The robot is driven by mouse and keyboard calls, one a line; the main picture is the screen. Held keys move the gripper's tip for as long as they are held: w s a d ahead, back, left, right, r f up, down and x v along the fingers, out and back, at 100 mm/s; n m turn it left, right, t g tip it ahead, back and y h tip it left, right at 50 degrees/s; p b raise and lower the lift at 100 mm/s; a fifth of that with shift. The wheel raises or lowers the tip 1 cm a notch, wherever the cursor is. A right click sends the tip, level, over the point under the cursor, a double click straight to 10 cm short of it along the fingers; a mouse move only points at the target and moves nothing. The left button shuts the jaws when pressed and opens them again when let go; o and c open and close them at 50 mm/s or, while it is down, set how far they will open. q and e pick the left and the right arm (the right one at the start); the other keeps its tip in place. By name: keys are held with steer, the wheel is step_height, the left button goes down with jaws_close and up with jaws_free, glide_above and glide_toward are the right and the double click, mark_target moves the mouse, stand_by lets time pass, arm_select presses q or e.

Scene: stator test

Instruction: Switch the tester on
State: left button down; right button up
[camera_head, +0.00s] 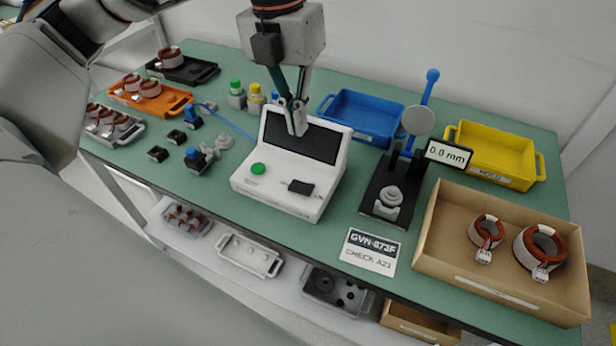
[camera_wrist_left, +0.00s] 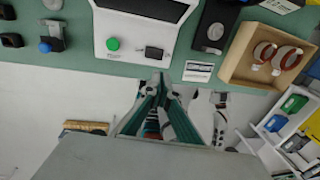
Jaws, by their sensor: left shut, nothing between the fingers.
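The tester (camera_head: 272,198) is a white box on the green table, with a dark, blank screen (camera_head: 301,138), a green round button (camera_head: 258,169) and a black switch (camera_head: 300,187) on its front panel. In the left wrist view the tester (camera_wrist_left: 128,45) is at the top, with the green button (camera_wrist_left: 113,44) and the black switch (camera_wrist_left: 153,52). My left gripper (camera_head: 298,131) is shut and empty, pointing down in front of the screen in the head view. It also shows in the left wrist view (camera_wrist_left: 160,80). I cannot tell its height above the tester. My right gripper is not in view.
A gauge stand (camera_head: 391,200) with a 0.0 mm display (camera_head: 448,154) stands right of the tester. A cardboard box (camera_head: 500,283) holds two coils. A blue tray (camera_head: 362,119) and a yellow tray (camera_head: 500,160) lie behind. Small fixtures (camera_head: 197,160) stand left.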

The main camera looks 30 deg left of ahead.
arm_select(q)
steer(key=b, duration=0.1)
glide_toward(308, 189)
steer(key=f, duration=0.5)
steer(key=shift+d+f, duration=0.2)
steer(key=shift+d, duration=0.1)
steer(key=shift+d+f, duration=0.1)
steer(key=shift+f, duration=0.6)
steer(key=shift+d+f, duration=0.2)
steer(key=shift+f, duration=0.2)
steer(key=shift+a, duration=0.15)
